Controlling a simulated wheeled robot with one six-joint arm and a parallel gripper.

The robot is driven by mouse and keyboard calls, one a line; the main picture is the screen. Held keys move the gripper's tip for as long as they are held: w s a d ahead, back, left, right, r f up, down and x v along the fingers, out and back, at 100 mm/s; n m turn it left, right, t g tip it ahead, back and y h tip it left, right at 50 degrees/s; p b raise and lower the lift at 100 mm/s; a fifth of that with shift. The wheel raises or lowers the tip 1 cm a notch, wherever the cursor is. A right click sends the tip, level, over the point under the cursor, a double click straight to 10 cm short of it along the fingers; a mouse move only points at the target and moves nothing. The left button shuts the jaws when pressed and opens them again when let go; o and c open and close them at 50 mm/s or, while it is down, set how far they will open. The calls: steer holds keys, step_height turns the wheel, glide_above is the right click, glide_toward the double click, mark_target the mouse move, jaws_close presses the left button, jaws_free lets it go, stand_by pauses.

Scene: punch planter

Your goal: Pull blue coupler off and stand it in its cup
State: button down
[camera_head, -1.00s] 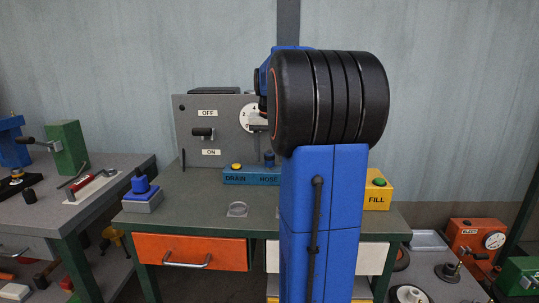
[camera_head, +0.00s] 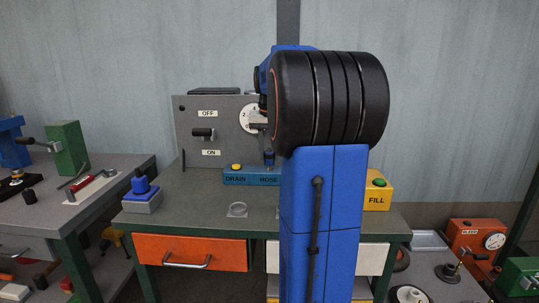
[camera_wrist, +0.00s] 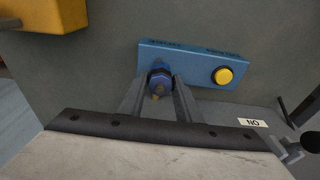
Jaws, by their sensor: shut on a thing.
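The blue coupler (camera_wrist: 160,78) sits at the DRAIN end of the blue drain hose block in the wrist view. My gripper (camera_wrist: 160,88) has one finger on each side of it and is shut on it. A shallow round cup (camera_head: 237,210) lies on the bench in front of the block and looks empty.
The blue block (camera_head: 240,177) has a yellow button (camera_head: 236,167). A grey panel (camera_head: 190,135) with a lever and dial stands behind. A blue-topped grey unit (camera_head: 141,190) is at the bench's left, and a yellow FILL box (camera_head: 377,195) at its right. The bench around the cup is clear.

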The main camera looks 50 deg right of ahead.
mark_target(270, 151)
steer(key=shift+r, duration=2.2)
steer(key=shift+r, duration=1.95)
steer(key=shift+a+f, duration=0.1)
